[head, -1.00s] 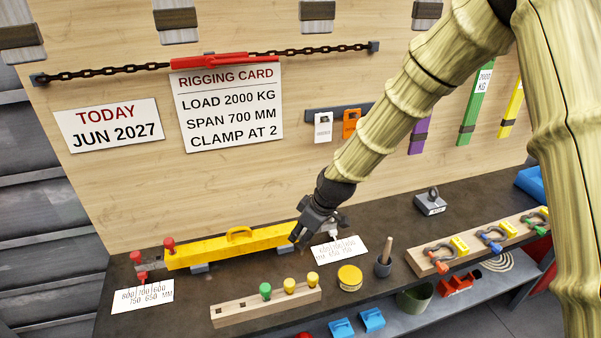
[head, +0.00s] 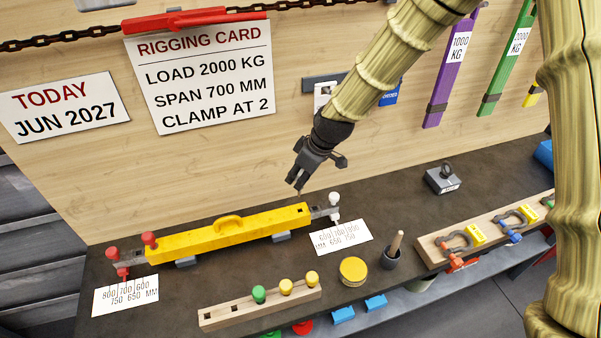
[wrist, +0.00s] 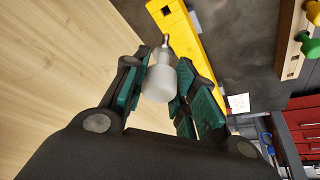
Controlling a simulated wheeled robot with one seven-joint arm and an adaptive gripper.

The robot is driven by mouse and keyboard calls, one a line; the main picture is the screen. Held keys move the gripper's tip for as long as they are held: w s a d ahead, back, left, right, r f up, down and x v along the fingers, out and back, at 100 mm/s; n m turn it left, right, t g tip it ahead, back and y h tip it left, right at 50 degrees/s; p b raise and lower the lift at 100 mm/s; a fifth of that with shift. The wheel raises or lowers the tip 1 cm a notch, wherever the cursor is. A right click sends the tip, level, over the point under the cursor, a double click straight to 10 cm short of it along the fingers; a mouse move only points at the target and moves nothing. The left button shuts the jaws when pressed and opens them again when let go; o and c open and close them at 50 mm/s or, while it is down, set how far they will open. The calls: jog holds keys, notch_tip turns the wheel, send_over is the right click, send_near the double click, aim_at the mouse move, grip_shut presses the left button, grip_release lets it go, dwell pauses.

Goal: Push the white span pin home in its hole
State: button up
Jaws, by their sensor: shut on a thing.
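My gripper (head: 298,186) is above the right end of the yellow beam (head: 190,241), apart from it. In the wrist view my gripper (wrist: 158,95) is shut on a white pin (wrist: 158,82), its metal tip pointing toward the beam (wrist: 183,35). The held pin is mostly hidden by the fingers in the head view. A dark square hole (wrist: 165,11) shows in the beam near the pin's tip, with a gap between. A second white pin (head: 334,199) stands upright in the grey end piece at the beam's right. Red pins (head: 149,240) stand at the left end.
A wooden block (head: 262,306) with green and yellow pins lies in front. A yellow tin (head: 353,270), a dark cup (head: 391,258) and a label card (head: 341,237) are to the right. The plywood wall (head: 230,165) rises close behind the beam.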

jog(key=shift+w+d+f+b, duration=0.1)
jog(key=shift+w+f+b, duration=0.2)
jog(key=shift+w+f, duration=0.65)
jog(key=shift+s+f+b, duration=0.55)
jog(key=shift+s+f, duration=0.1)
jog(key=shift+f, duration=0.05)
jog(key=shift+w+f+b, duration=0.15)
jog(key=shift+f+b, duration=0.1)
jog(key=shift+f, duration=0.35)
jog(key=shift+w+f+b, duration=0.15)
jog(key=shift+f+b, duration=0.1)
jog(key=shift+f, duration=0.3)
jog(key=shift+s+f+b, duration=0.15)
jog(key=shift+f+b, duration=0.15)
jog(key=shift+f, duration=0.15)
jog(key=shift+f+b, duration=1.4)
jog(key=shift+f, duration=1.25)
